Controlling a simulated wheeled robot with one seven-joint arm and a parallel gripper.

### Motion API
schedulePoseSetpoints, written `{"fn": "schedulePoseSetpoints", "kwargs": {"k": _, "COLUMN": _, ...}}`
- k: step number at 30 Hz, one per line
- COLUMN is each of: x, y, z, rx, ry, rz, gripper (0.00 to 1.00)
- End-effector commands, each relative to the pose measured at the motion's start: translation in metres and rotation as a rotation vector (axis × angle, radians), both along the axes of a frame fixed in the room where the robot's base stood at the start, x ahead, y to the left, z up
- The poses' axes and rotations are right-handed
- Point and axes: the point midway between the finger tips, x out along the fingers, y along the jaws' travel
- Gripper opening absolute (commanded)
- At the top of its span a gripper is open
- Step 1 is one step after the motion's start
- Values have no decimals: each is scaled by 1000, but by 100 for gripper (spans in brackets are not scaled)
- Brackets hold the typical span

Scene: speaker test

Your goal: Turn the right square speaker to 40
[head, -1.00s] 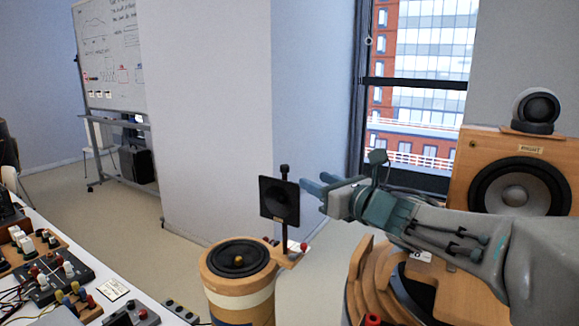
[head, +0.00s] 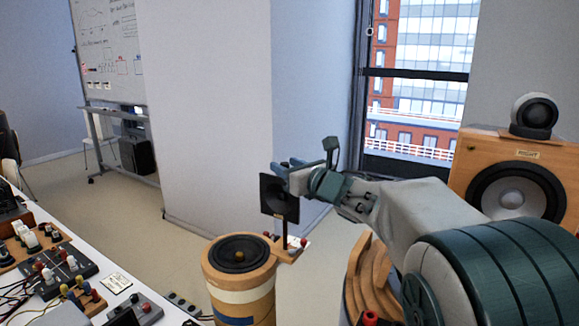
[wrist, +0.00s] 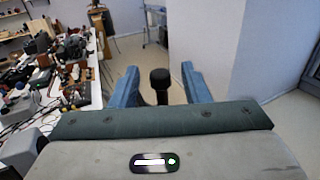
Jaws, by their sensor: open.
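A thin black square speaker (head: 279,196) stands upright on a post on the arm of a round wooden stand (head: 240,285). A small tag on it is too small to read. Its black knob (wrist: 160,78) shows in the wrist view between the two blue fingers. My gripper (head: 286,166) is open at the speaker's top edge, with a finger on each side of the knob and visible gaps between. In the head view the gripper hides the knob. No angle scale can be read.
A wooden speaker box (head: 480,165) with a round cone and a ball-shaped tweeter (head: 535,112) stands at the right, behind my arm. A bench (head: 130,275) crowded with switches and wires is at the left. A pale wall column (head: 215,120) stands behind.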

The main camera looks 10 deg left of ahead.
Motion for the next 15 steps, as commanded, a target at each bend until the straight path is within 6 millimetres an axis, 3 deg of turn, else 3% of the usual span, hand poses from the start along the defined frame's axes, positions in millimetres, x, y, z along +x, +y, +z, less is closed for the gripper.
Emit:
{"fn": "schedulePoseSetpoints", "kwargs": {"k": 2, "x": 0, "y": 0, "z": 0, "rx": 0, "ry": 0, "rz": 0, "gripper": 42}}
{"fn": "schedulePoseSetpoints", "kwargs": {"k": 7, "x": 0, "y": 0, "z": 0, "rx": 0, "ry": 0, "rz": 0, "gripper": 0}}
{"fn": "schedulePoseSetpoints", "kwargs": {"k": 15, "x": 0, "y": 0, "z": -1, "rx": 0, "ry": -1, "rz": -6, "gripper": 0}}
